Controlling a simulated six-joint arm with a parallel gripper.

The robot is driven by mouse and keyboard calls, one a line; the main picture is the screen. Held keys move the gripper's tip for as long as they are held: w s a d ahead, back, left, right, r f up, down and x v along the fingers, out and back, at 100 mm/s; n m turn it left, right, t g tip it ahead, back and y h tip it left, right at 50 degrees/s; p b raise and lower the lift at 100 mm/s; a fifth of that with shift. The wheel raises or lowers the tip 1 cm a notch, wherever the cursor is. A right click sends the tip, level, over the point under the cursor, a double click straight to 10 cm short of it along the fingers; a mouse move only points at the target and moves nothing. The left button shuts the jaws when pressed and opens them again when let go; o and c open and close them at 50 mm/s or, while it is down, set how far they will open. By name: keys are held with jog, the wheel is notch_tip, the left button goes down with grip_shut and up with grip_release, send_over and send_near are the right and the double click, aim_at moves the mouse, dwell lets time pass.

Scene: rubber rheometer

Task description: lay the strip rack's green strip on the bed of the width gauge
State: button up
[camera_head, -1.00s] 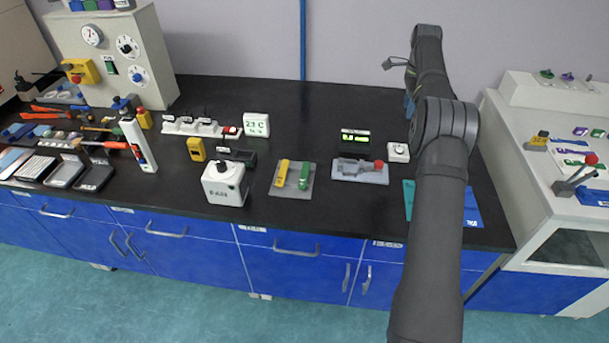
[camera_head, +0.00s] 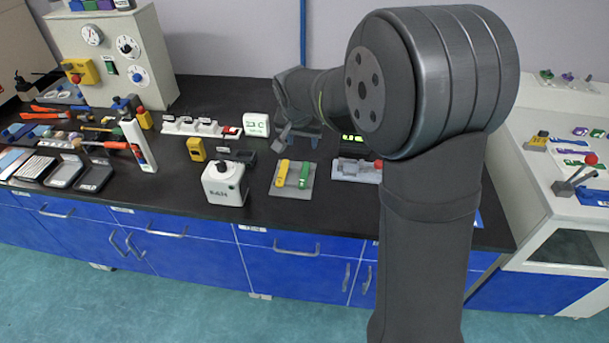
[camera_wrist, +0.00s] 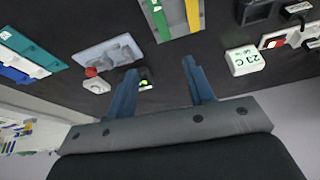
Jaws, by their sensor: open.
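The green strip (camera_head: 304,175) lies beside a yellow strip (camera_head: 284,173) on the grey strip rack (camera_head: 293,192). In the wrist view the green strip (camera_wrist: 193,14) shows at the top edge, partly cut off. The width gauge (camera_head: 350,173), a grey device with a red knob, stands to the right of the rack, partly hidden by my arm. In the wrist view the gauge (camera_wrist: 108,52) shows left of the rack. My gripper (camera_wrist: 159,68) is open and empty. In the head view it is above the back of the bench, behind the rack.
A white box with a black knob (camera_head: 224,186) stands left of the rack. A small green-lit display (camera_head: 352,140) is behind the gauge. Bare black bench lies in front of the rack.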

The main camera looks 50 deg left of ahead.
jog(key=s, duration=0.1)
send_near(304, 174)
jog(key=shift+w+a+f+n, duration=0.1)
jog(key=shift+a+f+n, duration=0.1)
jog(key=shift+f, duration=0.25)
jog(key=shift+w+a+f+n, duration=0.1)
jog(key=shift+a+f+n, duration=0.1)
jog(key=shift+f, duration=0.3)
jog(key=shift+x, duration=2.65)
jog(key=shift+w+d, duration=0.15)
jog(key=shift+d, duration=0.05)
grip_shut()
jog(key=shift+r, duration=0.1)
